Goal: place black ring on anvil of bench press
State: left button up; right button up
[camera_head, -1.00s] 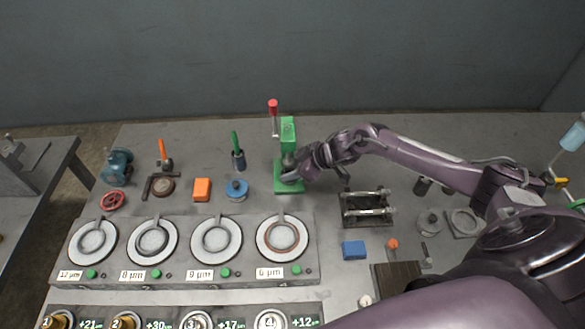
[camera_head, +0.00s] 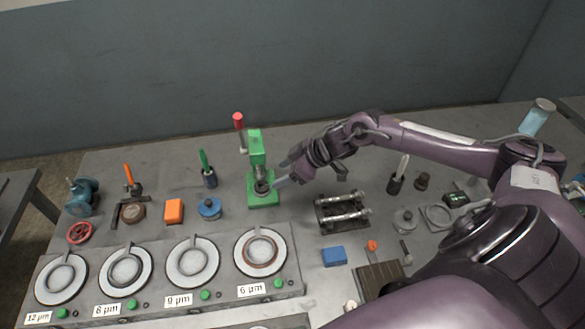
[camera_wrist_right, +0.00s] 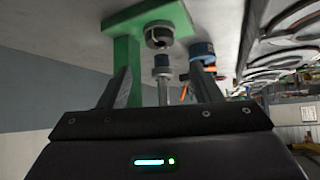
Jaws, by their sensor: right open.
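The green bench press (camera_head: 257,160) stands on the table, its red-knobbed lever raised. A dark ring-shaped piece (camera_head: 262,187), apparently the black ring, sits on its anvil, below the ram. The right wrist view, upside down, shows this dark piece (camera_wrist_right: 158,36) around a paler centre, against the green base (camera_wrist_right: 125,20). I cannot tell whether it lies fully flat. My right gripper (camera_head: 282,173) is open and empty just right of the press. In the right wrist view its two fingers (camera_wrist_right: 161,85) stand apart, with the ram between them in the picture. My left gripper is not in view.
A rack with several labelled round plates (camera_head: 192,262) lies in front of the press, rings on the plates. A blue pot (camera_head: 209,208) and orange block (camera_head: 174,211) stand left. A metal rod fixture (camera_head: 342,212) and blue block (camera_head: 334,256) are to the right.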

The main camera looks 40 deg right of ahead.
jog(key=shift+v, duration=1.95)
jog(key=shift+a, duration=0.1)
